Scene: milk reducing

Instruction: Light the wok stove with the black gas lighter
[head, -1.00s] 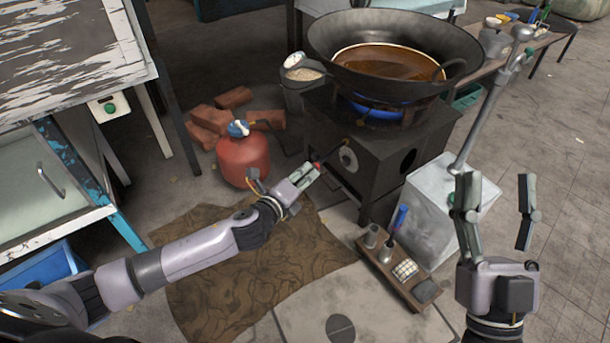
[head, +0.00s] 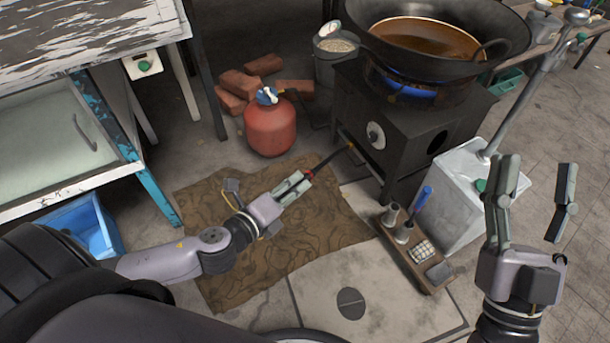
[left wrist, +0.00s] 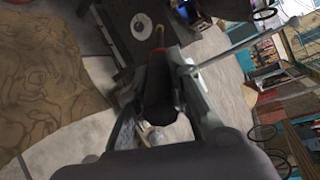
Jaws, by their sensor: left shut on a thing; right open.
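The wok stove (head: 400,165) is a dark metal box with a round pale knob (head: 376,135) on its front. A black wok (head: 490,62) holding brown liquid sits on top, and blue shows beneath it at the burner (head: 410,93). My left gripper (head: 296,186) is shut on the black gas lighter (head: 328,161), which has a red part near the fingertips. Its thin rod points at the stove's lower front, where a small yellow-orange spot shows; contact cannot be told. The lighter's dark body shows in the left wrist view (left wrist: 158,95). My right gripper (head: 535,200) is open and empty.
A red gas cylinder (head: 270,130) and bricks (head: 240,84) are left of the stove. A wooden tray (head: 405,262) of small containers and a grey metal box (head: 455,205) stand at right. A brown mat (head: 335,222) lies under my left arm.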

